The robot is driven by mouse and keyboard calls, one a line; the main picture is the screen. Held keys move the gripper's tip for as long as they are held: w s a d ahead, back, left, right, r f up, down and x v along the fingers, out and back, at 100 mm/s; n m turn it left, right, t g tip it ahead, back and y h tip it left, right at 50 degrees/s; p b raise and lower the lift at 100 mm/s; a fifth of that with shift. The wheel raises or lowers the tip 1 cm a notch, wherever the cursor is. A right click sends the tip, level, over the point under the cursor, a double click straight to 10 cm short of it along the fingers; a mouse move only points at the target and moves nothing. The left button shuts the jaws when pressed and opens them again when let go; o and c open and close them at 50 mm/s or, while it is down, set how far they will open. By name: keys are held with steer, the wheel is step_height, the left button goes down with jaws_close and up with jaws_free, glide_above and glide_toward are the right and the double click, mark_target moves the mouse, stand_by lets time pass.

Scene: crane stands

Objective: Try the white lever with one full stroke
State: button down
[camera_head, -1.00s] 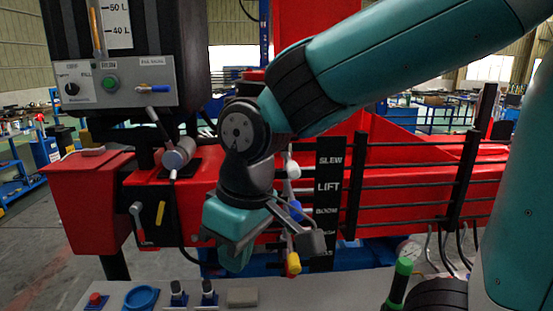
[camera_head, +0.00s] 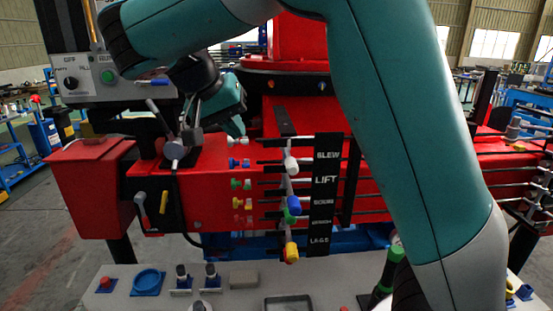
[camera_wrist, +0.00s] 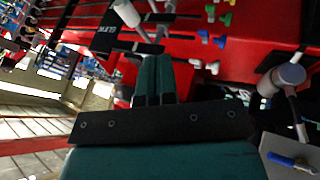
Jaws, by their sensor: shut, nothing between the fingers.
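The white lever's knob (camera_head: 291,165) stands in the head view at the top of the lever bank, beside the SLEW label (camera_head: 328,155). In the wrist view a white knob (camera_wrist: 126,13) on a pale shaft shows at the top, near the SLEW label (camera_wrist: 104,36). My gripper (camera_head: 238,130) is above and left of the lever in the head view, its fingers pointing down. In the wrist view my gripper's fingers (camera_wrist: 154,72) are together and empty, apart from the white knob in the picture.
Blue (camera_head: 294,204) and yellow (camera_head: 291,253) levers stand below the white one. Coloured fittings (camera_head: 240,163) line the red housing to the left. A grey joystick-like part (camera_head: 174,150) stands near my wrist. A grey panel (camera_head: 230,297) with buttons lies in front.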

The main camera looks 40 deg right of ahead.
mark_target(287, 153)
steer(key=shift+f, duration=0.1)
steer(key=s+d+f, duration=0.1)
steer(key=d+f, duration=0.7)
steer(key=f, duration=0.1)
steer(key=shift+s+d, duration=0.35)
steer(key=shift+d, duration=0.05)
